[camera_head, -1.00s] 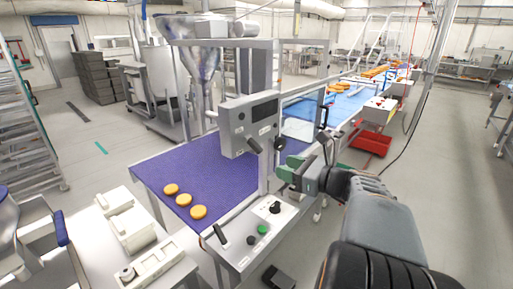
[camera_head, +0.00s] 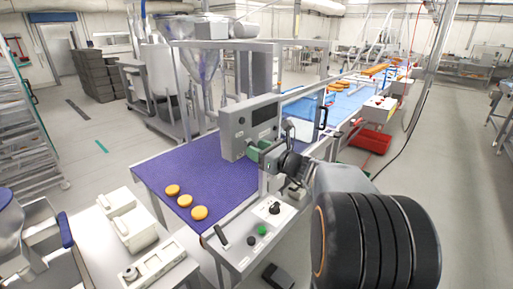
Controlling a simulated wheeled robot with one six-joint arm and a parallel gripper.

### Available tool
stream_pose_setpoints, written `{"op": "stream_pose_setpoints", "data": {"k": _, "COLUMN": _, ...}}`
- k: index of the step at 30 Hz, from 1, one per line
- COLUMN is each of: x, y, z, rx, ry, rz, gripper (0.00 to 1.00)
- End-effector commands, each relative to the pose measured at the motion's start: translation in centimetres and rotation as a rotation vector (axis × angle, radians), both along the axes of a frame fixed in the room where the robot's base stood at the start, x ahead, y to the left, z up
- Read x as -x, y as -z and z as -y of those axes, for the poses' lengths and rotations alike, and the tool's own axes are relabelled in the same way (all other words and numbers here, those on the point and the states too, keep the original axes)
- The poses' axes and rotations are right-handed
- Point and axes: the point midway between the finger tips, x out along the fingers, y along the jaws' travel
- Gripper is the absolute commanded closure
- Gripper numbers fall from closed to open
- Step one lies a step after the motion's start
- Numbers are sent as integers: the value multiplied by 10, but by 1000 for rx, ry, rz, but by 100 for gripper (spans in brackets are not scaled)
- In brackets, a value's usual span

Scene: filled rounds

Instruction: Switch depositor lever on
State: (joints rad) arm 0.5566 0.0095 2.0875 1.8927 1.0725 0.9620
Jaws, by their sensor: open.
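The grey depositor control box (camera_head: 236,136) with a dark display hangs over the conveyor, mid picture. A dark lever showed on its lower right face earlier; now my gripper is in front of that spot and mostly hides it. My gripper (camera_head: 257,150), with green fingers, is open and at the box's lower right edge. Whether the lever is between the fingers or touched by them cannot be told. Another black handle (camera_head: 221,236) stands tilted on the lower front panel (camera_head: 250,250), beside a green button (camera_head: 262,230) and a black knob (camera_head: 275,208).
A purple conveyor belt (camera_head: 165,165) carries three round golden pieces (camera_head: 186,201) at its front left. A metal frame post stands close behind my gripper. A red crate (camera_head: 371,141) is on the floor at the right. Open floor lies at the far right.

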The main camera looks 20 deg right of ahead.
Motion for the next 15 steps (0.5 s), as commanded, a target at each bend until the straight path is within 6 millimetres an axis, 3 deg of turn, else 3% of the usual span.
{"op": "stream_pose_setpoints", "data": {"k": 12, "x": -6, "y": 0, "z": -3, "rx": 0, "ry": 1, "rz": 0, "gripper": 55}}
{"op": "stream_pose_setpoints", "data": {"k": 15, "x": -6, "y": 0, "z": -3, "rx": 0, "ry": 0, "rz": 0, "gripper": 63}}
